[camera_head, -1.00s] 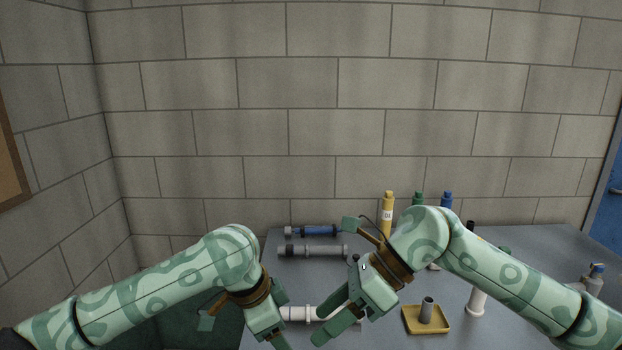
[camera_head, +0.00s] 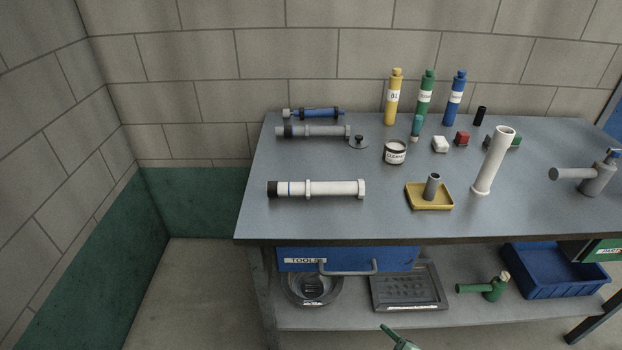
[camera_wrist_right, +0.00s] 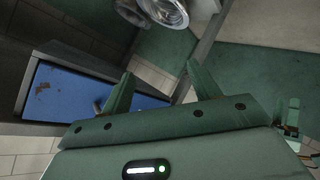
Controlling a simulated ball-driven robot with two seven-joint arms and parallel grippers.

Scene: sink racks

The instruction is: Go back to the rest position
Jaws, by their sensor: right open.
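My right gripper (camera_wrist_right: 159,72) is open in the right wrist view, with its two green fingers apart and nothing between them. Past the fingers are a blue panel (camera_wrist_right: 85,95) and a shiny metal round piece (camera_wrist_right: 165,10). In the head view, only a small green tip of my arm (camera_head: 398,338) shows at the bottom edge, below the bench (camera_head: 300,225). I cannot tell which part of the arm it is. My left gripper is not in view.
On the bench lie a white pipe (camera_head: 335,188), a grey pipe (camera_head: 310,131) and a blue one (camera_head: 318,113). A yellow tray (camera_head: 415,201), a standing white tube (camera_head: 492,165) and bottles (camera_head: 393,100) stand right. Below are a toolbox drawer (camera_head: 300,252) and blue bin (camera_head: 540,285).

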